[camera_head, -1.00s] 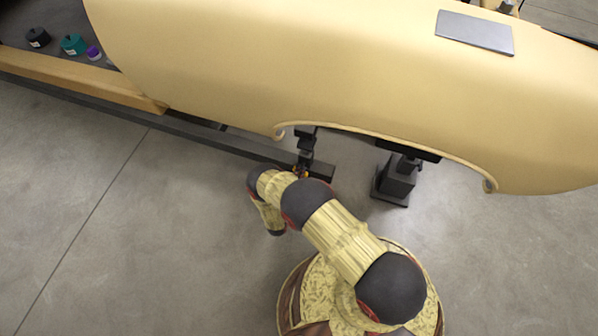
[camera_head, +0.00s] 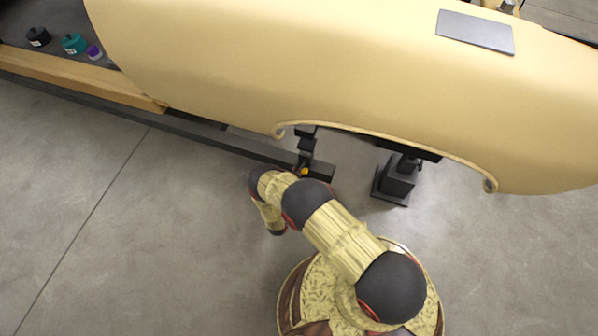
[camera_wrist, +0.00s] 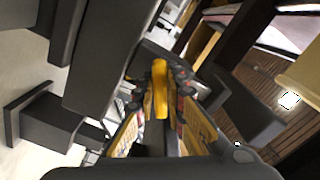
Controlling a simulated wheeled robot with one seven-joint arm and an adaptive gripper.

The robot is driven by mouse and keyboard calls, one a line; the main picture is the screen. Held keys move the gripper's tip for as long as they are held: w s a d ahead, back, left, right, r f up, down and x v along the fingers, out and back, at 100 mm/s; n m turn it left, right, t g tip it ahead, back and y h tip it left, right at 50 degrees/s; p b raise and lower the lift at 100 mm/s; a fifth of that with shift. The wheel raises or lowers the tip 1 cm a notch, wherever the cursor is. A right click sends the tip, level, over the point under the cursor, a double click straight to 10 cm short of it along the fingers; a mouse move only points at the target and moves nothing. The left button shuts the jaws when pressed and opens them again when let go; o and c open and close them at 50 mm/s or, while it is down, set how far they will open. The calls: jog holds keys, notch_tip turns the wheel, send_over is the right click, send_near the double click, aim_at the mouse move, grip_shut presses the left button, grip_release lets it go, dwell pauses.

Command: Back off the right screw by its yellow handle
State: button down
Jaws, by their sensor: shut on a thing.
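The yellow handle (camera_wrist: 160,88) of the screw stands in the middle of the wrist view, between the fingers of my gripper (camera_wrist: 157,100). My gripper is shut on it. In the head view a small yellow bit of the handle (camera_head: 304,171) shows just past the end of my arm, by the dark clamp (camera_head: 306,150) under the shell's cut-out edge. The gripper itself is hidden behind my arm there. The screw's shaft is hidden in both views.
A large yellow shell (camera_head: 330,75) hangs over the work spot. A dark stand (camera_head: 396,180) is on the right and a long dark beam (camera_head: 235,143) runs left. Black, teal and purple round items lie at the far left. The floor at left is clear.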

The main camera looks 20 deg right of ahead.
jog(key=n, duration=0.5)
jog(key=shift+f+n, duration=0.2)
jog(key=shift+n, duration=0.1)
jog(key=n, duration=0.4)
jog(key=shift+s+d+n, duration=0.15)
jog(key=shift+n, duration=0.15)
jog(key=c, duration=1.8)
grip_release()
jog(key=shift+c, duration=0.2)
jog(key=shift+s, duration=0.1)
jog(key=v, duration=1.2)
